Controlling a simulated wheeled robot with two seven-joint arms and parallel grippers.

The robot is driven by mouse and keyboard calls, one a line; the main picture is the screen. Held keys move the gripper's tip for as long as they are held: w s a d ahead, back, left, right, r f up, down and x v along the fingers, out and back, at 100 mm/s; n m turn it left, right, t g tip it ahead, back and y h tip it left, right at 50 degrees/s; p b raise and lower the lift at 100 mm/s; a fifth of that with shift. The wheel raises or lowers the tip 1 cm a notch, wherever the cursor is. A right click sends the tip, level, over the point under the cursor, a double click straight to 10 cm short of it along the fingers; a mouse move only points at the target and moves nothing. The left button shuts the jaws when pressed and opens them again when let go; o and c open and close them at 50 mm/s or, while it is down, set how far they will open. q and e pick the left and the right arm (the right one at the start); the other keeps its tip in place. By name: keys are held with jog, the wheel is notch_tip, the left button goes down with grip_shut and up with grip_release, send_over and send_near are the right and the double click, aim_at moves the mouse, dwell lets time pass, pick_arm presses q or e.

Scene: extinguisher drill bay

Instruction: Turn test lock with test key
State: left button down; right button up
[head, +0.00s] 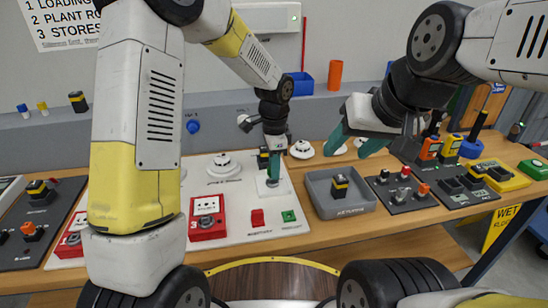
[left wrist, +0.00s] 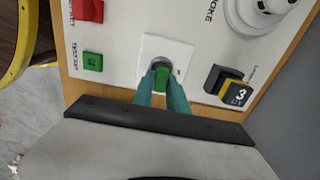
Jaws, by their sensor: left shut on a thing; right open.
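My left gripper (head: 273,170) points down over a square white plate (head: 284,187), which I take for the test lock; the plate also shows in the left wrist view (left wrist: 180,50). Its teal fingers (left wrist: 161,88) are shut on a small green piece (left wrist: 161,76), apparently the test key, at the middle of the plate. A dark round part shows just behind it. The fingers hide much of the key, and I cannot tell how far it is turned.
Beside the plate are a red block (head: 257,218), a green block (head: 288,215) and a red call point (head: 207,219). White detectors (head: 223,165) stand behind. A grey tray (head: 341,202) holds a black-and-yellow piece. Dark racks with coloured parts fill the right end.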

pick_arm(q)
jog(key=shift+f, duration=0.75)
dwell(0.8)
jog(key=shift+m, duration=1.1)
